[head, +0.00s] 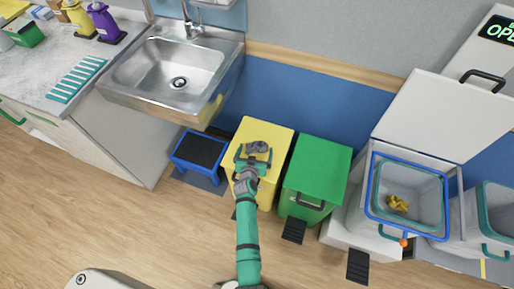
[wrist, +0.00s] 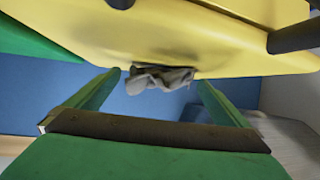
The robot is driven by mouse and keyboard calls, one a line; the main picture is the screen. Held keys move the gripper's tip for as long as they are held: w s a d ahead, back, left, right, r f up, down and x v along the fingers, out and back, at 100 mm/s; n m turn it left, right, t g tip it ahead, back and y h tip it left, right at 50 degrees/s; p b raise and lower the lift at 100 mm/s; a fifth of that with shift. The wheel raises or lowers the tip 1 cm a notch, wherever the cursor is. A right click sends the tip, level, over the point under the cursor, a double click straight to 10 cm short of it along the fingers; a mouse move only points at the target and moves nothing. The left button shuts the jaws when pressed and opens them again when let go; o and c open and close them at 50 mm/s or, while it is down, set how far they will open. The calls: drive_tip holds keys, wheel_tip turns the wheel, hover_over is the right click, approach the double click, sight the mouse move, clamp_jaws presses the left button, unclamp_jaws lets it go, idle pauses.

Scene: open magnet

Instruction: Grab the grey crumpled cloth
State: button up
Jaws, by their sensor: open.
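The grey crumpled cloth (head: 258,147) lies on the lid of the yellow bin (head: 275,133) in the head view. It also shows in the wrist view (wrist: 160,78), against the yellow lid, near the tips of my fingers. My gripper (head: 253,156) is over the near part of the yellow lid, close to the cloth. In the wrist view my gripper (wrist: 159,84) is open, with one finger on each side of the cloth in the picture. I cannot tell whether the fingers touch the cloth.
A green bin (head: 318,170) stands right of the yellow one, and a blue step stool (head: 183,165) stands left. A steel sink (head: 160,62) is behind the stool. An open white bin (head: 364,196) holds a yellow crumpled thing (head: 397,203). The front floor is mostly clear.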

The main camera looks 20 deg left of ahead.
drive_tip(key=shift+w+f, duration=0.2)
drive_tip(key=shift+w, duration=0.3)
drive_tip(key=shift+a, duration=0.1)
drive_tip(key=c, duration=1)
